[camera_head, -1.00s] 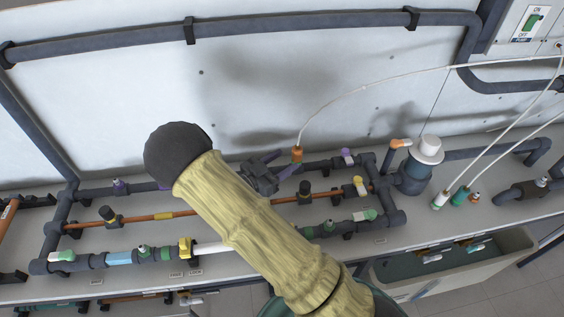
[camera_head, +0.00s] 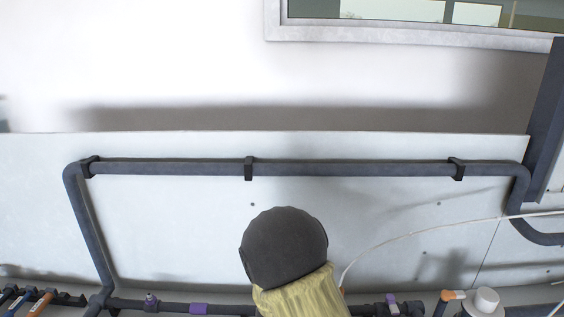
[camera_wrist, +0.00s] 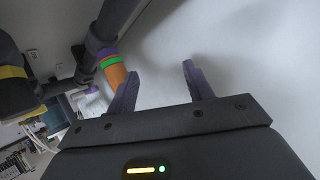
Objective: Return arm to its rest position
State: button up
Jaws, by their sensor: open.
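My gripper (camera_wrist: 158,85) shows in the wrist view with its two purple-grey fingers spread apart and nothing between them. Past the fingers is a plain pale surface. An orange fitting with green and purple bands (camera_wrist: 114,75) is just left of the left finger; I cannot tell whether they touch. In the head view my arm, with a dark rounded joint and a yellow sleeve, rises at the bottom centre. My gripper does not show in that view.
A dark pipe (camera_head: 350,169) runs along the pale wall panel (camera_head: 180,230). Lower pipework with purple collars (camera_head: 199,309) lies along the bottom. A white cap (camera_head: 487,299) and a thin white hose (camera_head: 420,231) are at the right. A dark pipe (camera_wrist: 115,18) passes at the wrist view's upper left.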

jog(key=shift+s+d+r+n+g+y, duration=0.2)
jog(key=shift+r+n+g+y, duration=0.1)
jog(key=shift+y, duration=0.5)
jog(key=s+d+r+n+g+y, duration=0.2)
jog(key=s+d+n+g, duration=0.2)
jog(key=s, duration=0.6)
jog(key=s+d+r+n+g+y, duration=0.2)
jog(key=s+d+n+g+y, duration=0.15)
jog(key=s, duration=0.65)
jog(key=w+p+v, duration=0.2)
jog(key=p+v, duration=0.9)
jog(key=v, duration=0.1)
jog(key=shift+s+a+r+n+h+p, duration=0.25)
jog(key=shift+a+n+h+p, duration=0.1)
jog(key=shift+a+n, duration=0.1)
